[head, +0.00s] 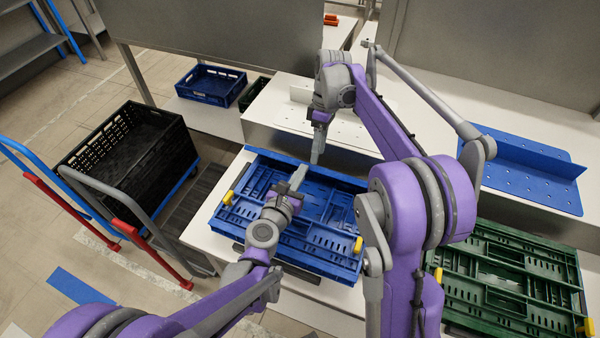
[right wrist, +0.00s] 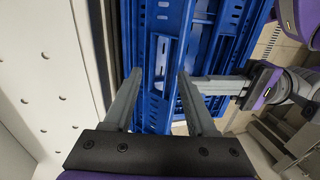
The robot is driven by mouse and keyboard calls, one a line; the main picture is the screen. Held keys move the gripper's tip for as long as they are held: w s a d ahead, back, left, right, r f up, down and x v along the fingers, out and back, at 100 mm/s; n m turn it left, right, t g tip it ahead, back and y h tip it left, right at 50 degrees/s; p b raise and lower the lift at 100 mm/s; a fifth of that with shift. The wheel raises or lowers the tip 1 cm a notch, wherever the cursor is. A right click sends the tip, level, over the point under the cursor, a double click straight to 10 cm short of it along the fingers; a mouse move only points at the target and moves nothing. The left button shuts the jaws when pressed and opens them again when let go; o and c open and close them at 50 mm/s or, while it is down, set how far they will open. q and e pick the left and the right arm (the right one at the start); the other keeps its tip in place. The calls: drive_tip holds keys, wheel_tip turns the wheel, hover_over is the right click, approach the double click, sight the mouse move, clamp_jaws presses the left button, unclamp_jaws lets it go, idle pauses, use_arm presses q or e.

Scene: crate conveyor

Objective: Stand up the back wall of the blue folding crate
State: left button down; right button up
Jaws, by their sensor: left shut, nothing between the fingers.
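The blue folding crate (head: 318,262) lies on the white table in the middle of the head view, its slotted panels folded down flat. Yellow latches show at its left and right sides. My left gripper (head: 298,176) is shut and empty, above the middle of the folded panels. My right gripper (head: 316,160) points down near the crate's back edge. In the right wrist view its two fingers (right wrist: 159,78) stand apart, with blue crate parts (right wrist: 160,50) showing beyond and between them. I cannot tell whether they touch the crate. Part of the crate is hidden behind my arms.
A green folded crate (head: 510,285) lies at the right. A blue perforated angled plate (head: 525,170) is behind it. A black crate (head: 130,150) sits on a trolley at the left. A raised white perforated ledge (head: 275,115) runs behind the blue crate.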

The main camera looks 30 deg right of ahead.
wheel_tip(320, 180, up, 6)
drive_tip(key=s+a+m+t+h, duration=0.1)
drive_tip(key=s+a, duration=0.4)
drive_tip(key=s, duration=0.1)
drive_tip(key=s+a+f+m+t, duration=0.2)
drive_tip(key=s+f, duration=0.2)
drive_tip(key=s, duration=0.1)
drive_tip(key=s+a+f+m+t+h, duration=0.1)
drive_tip(key=s+a+f+m+t, duration=0.1)
drive_tip(key=s, duration=0.3)
drive_tip(key=s+a+f+m+t, duration=0.2)
drive_tip(key=s+a+f+m, duration=0.1)
drive_tip(key=s+a+f, duration=0.1)
drive_tip(key=shift+s+a+f, duration=0.1)
drive_tip(key=shift+s+f, duration=0.6)
drive_tip(key=shift+f, duration=0.15)
use_arm(q)
drive_tip(key=shift+d, duration=0.3)
